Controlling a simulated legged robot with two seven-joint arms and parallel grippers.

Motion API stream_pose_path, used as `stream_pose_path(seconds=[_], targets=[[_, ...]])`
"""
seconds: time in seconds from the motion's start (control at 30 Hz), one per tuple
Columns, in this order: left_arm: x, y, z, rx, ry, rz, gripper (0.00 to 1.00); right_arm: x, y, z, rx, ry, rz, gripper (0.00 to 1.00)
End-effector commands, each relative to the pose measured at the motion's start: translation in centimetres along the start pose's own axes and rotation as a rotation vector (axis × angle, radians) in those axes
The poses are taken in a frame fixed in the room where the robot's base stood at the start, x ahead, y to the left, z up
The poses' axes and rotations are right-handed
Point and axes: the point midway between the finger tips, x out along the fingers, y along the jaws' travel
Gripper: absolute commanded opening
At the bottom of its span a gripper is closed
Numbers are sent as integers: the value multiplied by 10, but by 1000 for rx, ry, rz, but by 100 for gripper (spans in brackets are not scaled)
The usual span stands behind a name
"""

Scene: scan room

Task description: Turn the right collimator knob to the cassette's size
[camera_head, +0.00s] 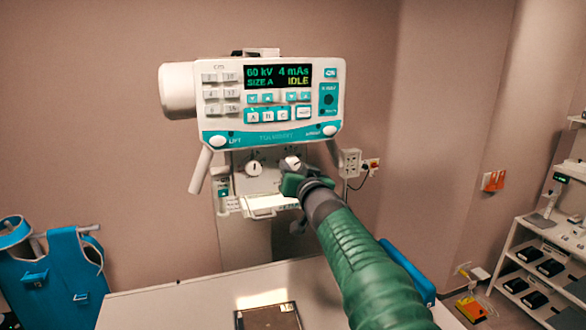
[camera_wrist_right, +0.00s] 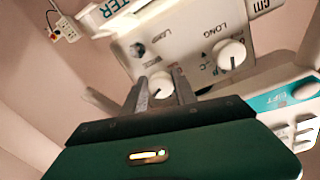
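The right collimator knob (camera_head: 293,163) is a white dial on the collimator's front, under the control panel. In the right wrist view, which is turned over, this knob (camera_wrist_right: 161,86) shows between my two grey fingers. My right gripper (camera_head: 291,182) is at the knob, with its fingers parted on either side; I cannot tell whether they touch it. The left collimator knob (camera_head: 254,168) stands free beside it and also shows in the wrist view (camera_wrist_right: 230,54), near the word LONG. The dark cassette (camera_head: 268,318) lies on the table, partly cut off. My left gripper is out of view.
The panel display (camera_head: 278,77) reads 60 kV, 4 mAs, SIZE A, IDLE. A handle (camera_head: 201,170) hangs at the panel's left. The pale table (camera_head: 170,305) is below. A blue apron (camera_head: 62,270) hangs left; a shelf rack (camera_head: 545,260) stands right.

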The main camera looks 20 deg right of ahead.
Motion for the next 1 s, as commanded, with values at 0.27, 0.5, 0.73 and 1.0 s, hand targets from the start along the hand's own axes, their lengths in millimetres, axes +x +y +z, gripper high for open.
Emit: stream_pose_path(seconds=[0.27,0.5,0.73,1.0], targets=[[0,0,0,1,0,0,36,-3,0,-5,-1,6,1,0],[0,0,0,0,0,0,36,-4,-2,-6,-3,9,-2,0],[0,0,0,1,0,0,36,-4,-1,-8,-11,12,-2,0],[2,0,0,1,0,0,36,-4,-1,-9,-37,15,-3,0]])
